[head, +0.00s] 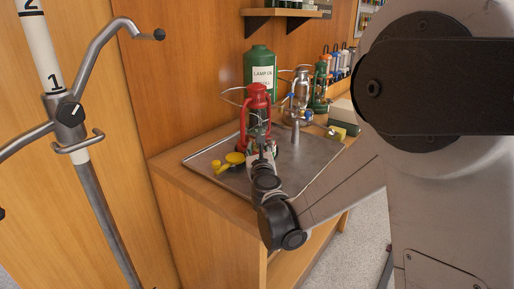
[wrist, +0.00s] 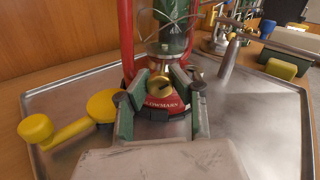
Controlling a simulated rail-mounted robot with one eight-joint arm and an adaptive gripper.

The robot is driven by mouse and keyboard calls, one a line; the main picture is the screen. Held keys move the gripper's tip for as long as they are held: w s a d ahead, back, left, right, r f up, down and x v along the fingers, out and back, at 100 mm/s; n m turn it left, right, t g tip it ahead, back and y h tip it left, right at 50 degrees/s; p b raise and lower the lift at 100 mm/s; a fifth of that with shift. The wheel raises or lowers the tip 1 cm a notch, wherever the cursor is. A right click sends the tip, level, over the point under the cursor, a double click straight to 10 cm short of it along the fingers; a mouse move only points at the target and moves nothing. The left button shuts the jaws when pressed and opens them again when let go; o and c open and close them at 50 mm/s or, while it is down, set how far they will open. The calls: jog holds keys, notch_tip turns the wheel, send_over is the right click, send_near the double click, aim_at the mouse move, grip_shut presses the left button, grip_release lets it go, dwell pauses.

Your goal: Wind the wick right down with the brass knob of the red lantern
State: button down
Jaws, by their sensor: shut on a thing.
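The red lantern (head: 258,108) stands upright on a metal tray (head: 205,160) on the wooden counter. In the wrist view the lantern's red base (wrist: 167,108) and glass globe (wrist: 172,38) show. Its round brass knob (wrist: 160,85) faces me at the burner, with a dark slot or mark on it. My gripper (wrist: 160,88) reaches in from the front, with one finger on each side of the brass knob, shut on it. In the head view my gripper (head: 262,158) is in front of the lantern and hides part of its base. The wick itself cannot be made out.
A yellow funnel or scoop (wrist: 105,104) with a yellow handle (wrist: 36,128) lies left of the lantern. Behind stand a green lamp oil can (head: 260,65), a silver lantern (head: 300,92) and a green lantern (head: 321,88). A yellow sponge-like block (wrist: 281,69) is at right. The tray's right side is clear.

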jog(key=shift+n, duration=0.4)
jog(key=n+b, duration=0.1)
jog(key=n, duration=0.3)
jog(key=n+b, duration=0.1)
jog(key=n, duration=0.4)
jog(key=shift+h, duration=0.3)
jog(key=shift+g, duration=0.3)
jog(key=c, duration=1.4)
grip_release()
jog(key=shift+c, duration=0.2)
